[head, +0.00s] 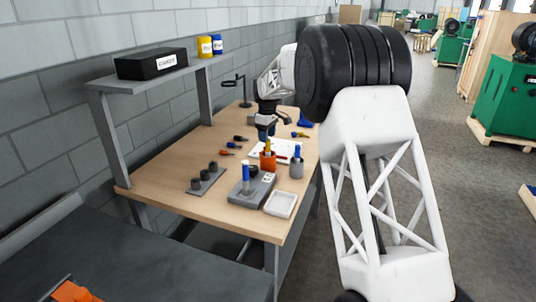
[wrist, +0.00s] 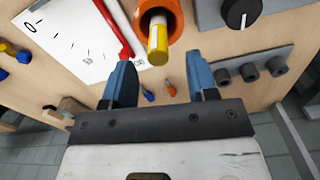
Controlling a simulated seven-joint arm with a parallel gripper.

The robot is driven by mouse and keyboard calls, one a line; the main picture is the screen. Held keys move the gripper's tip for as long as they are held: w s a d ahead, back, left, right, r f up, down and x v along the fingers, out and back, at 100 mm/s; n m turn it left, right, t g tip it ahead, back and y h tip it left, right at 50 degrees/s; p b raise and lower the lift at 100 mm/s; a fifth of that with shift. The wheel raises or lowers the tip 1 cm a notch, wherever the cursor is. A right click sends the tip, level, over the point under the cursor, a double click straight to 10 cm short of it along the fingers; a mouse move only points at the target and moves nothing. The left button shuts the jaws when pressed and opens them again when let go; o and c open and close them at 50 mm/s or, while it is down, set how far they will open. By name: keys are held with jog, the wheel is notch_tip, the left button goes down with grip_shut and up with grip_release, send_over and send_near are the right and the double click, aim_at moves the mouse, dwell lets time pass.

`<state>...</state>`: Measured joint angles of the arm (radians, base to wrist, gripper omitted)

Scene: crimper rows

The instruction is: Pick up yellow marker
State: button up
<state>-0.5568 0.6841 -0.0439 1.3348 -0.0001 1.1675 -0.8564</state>
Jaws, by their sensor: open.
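The yellow marker (head: 268,146) stands in an orange cup (head: 268,162) on the workbench. In the wrist view the yellow marker (wrist: 158,40) shows a yellow end and a white band, pointing out of the orange cup (wrist: 178,14). My gripper (head: 265,132) hangs just above and near the cup in the head view. In the wrist view my gripper (wrist: 159,60) is open, with its two blue fingers apart and the marker's end in line with the gap between them. I see no contact with the marker. The marker's lower part is hidden in the cup.
A grey cup (head: 296,170) with a blue marker stands right of the orange cup. A red pen (wrist: 115,28) lies on white paper (wrist: 65,40). A grey device (head: 250,188), a white tray (head: 281,204) and a rack of dark cylinders (head: 207,181) are nearer. Small tools lie behind.

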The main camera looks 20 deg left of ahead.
aim_at(268, 145)
jog(key=shift+f, duration=0.25)
jog(key=shift+d+f, duration=0.2)
jog(key=shift+f, duration=2.3)
grip_shut()
jog(key=shift+r, duration=0.1)
jog(key=shift+r, duration=4.9)
